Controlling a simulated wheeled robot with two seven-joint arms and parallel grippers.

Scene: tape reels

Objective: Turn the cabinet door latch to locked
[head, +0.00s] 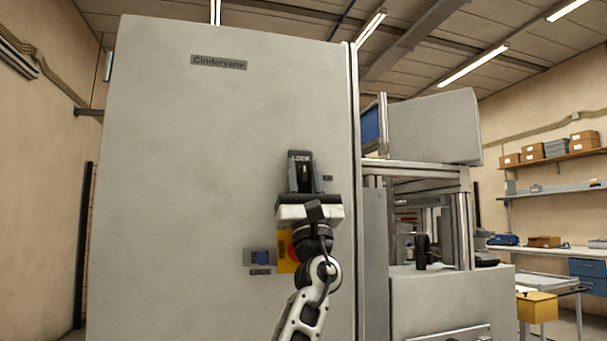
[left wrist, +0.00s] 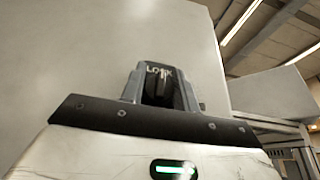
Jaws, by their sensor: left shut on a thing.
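The large grey cabinet door (head: 200,150) fills the left and middle of the head view and looks closed. My left gripper (head: 305,174) is at its right side, shut on the dark latch handle (head: 305,180). The handle shows between the fingers in the left wrist view (left wrist: 164,92), where it looks roughly upright. The fingers and wrist hide much of it, so its exact angle is hard to tell. Lettering that seems to read "LOCK" (left wrist: 160,70) shows just above the handle. My right gripper is not in view.
A blue knob or switch on a grey plate (head: 260,256) and a yellow plate with a red part (head: 286,250), half hidden by my wrist, sit lower on the cabinet. A machine frame (head: 462,220) stands to the right. Shelves and a workbench are farther back.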

